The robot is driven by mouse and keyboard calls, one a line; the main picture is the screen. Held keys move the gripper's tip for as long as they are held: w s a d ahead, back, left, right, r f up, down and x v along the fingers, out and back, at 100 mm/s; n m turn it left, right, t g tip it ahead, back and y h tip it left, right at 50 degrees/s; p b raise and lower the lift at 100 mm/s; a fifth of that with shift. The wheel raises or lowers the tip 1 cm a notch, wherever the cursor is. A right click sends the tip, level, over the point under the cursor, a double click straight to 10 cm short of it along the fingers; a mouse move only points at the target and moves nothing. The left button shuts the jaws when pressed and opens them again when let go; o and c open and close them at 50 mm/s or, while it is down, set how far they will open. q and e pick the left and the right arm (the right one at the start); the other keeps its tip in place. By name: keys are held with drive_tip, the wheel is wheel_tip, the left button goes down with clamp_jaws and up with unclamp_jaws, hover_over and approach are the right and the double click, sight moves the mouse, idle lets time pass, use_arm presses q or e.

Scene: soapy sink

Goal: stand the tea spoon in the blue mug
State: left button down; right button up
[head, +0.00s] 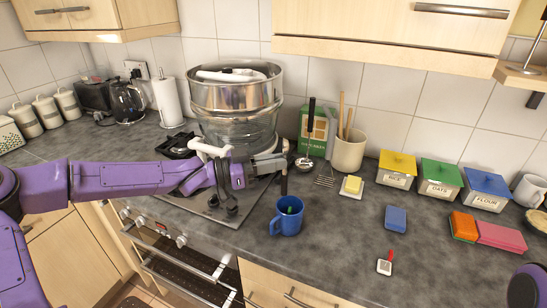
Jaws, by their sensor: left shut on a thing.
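The blue mug (287,222) stands upright on the dark worktop near its front edge, its handle toward the left. My left gripper (279,163) is above the mug, pointing right, and is shut on a thin, dark, upright thing (284,184), which I take to be the tea spoon. Its lower end is close to the mug's far rim; I cannot tell whether it is inside. A small green bit shows within the mug's mouth; what it is is too small to tell. My right gripper is out of view.
The hob with a large steel pot (235,100) lies behind my left arm.

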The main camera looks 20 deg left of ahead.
use_arm(q)
wheel_tip(320, 180, down, 10)
drive_tip(key=b, duration=1.1)
drive_tip(key=shift+f, duration=0.25)
idle(0.4)
drive_tip(key=shift+w, duration=0.1)
drive_tip(key=c, duration=1.1)
unclamp_jaws()
drive_tip(key=s+a+r+p, duration=0.2)
drive_tip(key=s+a+p, duration=0.2)
drive_tip(key=p, duration=0.5)
drive_tip(key=shift+a+p, duration=0.4)
drive_tip(key=shift+a, duration=0.45)
